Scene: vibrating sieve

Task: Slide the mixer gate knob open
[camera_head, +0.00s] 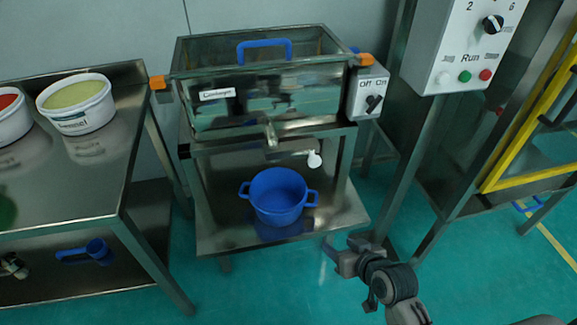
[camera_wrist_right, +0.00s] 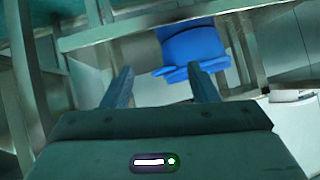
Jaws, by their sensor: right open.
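The mixer (camera_head: 265,105) is a steel box with a clear-looking hopper and a blue lid handle (camera_head: 264,50). Below its front, a white round knob (camera_head: 314,160) sits at the end of a thin rod, right of the spout (camera_head: 271,133). My right gripper (camera_head: 345,258) is open and empty, low and to the right of the knob, apart from it. Its two fingers (camera_wrist_right: 160,88) show spread in the right wrist view; I cannot make out the knob there.
A blue pot (camera_head: 277,197) stands on the shelf below the spout; it also shows in the wrist view (camera_wrist_right: 193,45). Steel posts and a control box (camera_head: 465,45) stand right. A table with tubs (camera_head: 77,105) is left. Open floor lies in front.

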